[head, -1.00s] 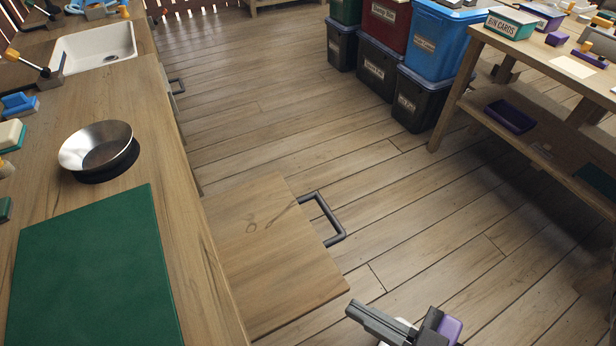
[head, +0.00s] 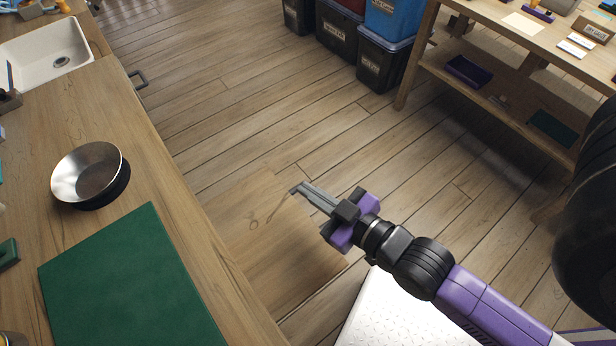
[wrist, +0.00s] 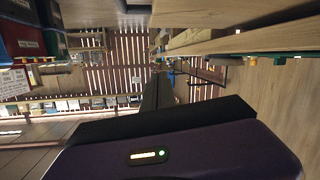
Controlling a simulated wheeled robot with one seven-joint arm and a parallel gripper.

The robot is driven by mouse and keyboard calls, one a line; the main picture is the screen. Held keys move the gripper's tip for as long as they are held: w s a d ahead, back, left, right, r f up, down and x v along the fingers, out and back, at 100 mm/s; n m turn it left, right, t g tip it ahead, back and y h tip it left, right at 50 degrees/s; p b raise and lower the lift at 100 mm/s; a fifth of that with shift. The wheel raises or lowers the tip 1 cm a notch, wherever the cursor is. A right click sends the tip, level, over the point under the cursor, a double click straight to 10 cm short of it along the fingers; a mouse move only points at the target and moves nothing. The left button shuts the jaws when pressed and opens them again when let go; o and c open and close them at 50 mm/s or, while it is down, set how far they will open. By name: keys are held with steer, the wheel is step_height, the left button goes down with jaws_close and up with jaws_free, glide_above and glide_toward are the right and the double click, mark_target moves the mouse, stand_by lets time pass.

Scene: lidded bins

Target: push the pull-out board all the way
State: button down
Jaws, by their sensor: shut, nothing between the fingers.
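The pull-out board (head: 245,212) is a flat wooden panel sticking out from the counter's front edge, seen in the head view. My gripper (head: 304,191) is shut with nothing between its fingers. Its fingers point left, over or beside the board's outer end; I cannot tell whether they touch it. In the wrist view the dark closed fingers (wrist: 157,92) point away from the camera, and wooden edges run close along the upper right.
The wooden counter (head: 165,175) holds a steel bowl (head: 88,172), a green mat (head: 125,285) and a sink (head: 45,55). Lidded bins (head: 380,62) stand at the back, beside a workbench (head: 490,100) at right. The floor between is clear.

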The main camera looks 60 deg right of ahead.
steer(key=w+d+r+n+g+p, duration=0.1)
steer(key=w+d+n+g+p, duration=0.15)
steer(key=w+d+p, duration=0.35)
steer(key=w+d+n+g+p, duration=0.1)
steer(key=w+d+g+p, duration=0.25)
steer(key=d, duration=0.45)
steer(key=s+a+f+n+g+y+p, duration=0.25)
steer(key=s+a+n+g+y, duration=0.45)
steer(key=n, duration=0.4)
steer(key=shift+m+g+y, duration=0.25)
steer(key=shift+g+y, duration=0.05)
steer(key=b+x, duration=0.1)
steer(key=x, duration=0.1)
steer(key=b+x, duration=0.4)
steer(key=shift+s+d+f, duration=0.1)
steer(key=shift+d+f, duration=0.1)
steer(key=shift+d, duration=0.1)
steer(key=shift+x, duration=0.95)
